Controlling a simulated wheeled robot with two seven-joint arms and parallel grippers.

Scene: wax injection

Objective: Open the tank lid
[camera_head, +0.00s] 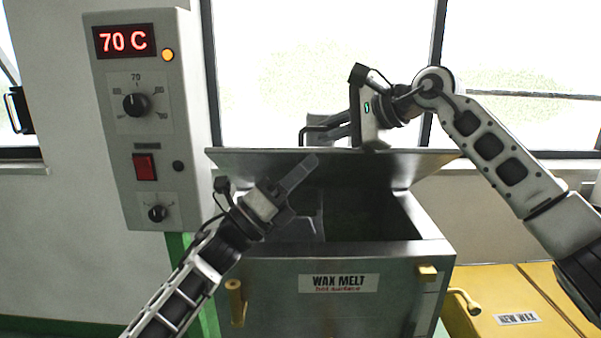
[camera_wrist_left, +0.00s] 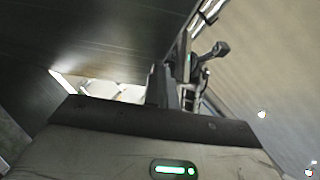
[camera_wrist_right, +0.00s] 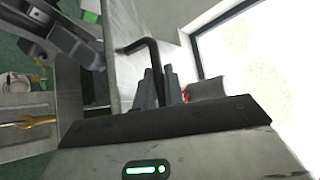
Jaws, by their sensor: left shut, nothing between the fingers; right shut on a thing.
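The tank lid (camera_head: 375,165) is a flat metal plate, raised and tilted above the open front of the wax melt tank (camera_head: 280,290). The dark tank interior shows below it. My right gripper (camera_head: 338,128) is behind the lid's upper edge, shut on the bent black lid handle (camera_head: 312,130); the handle also runs between its fingers in the right wrist view (camera_wrist_right: 143,48). My left gripper (camera_head: 308,166) is shut and empty, its fingers pointing up in front of the lid's underside. The lid's dark surface (camera_wrist_left: 100,35) fills the upper left of the left wrist view. Contact there is unclear.
A control box (camera_head: 140,120) reading 70 C stands at the left. A yellow new wax box (camera_head: 540,300) is at the lower right. Yellow fittings (camera_head: 236,300) stick out from the tank front. Windows lie behind.

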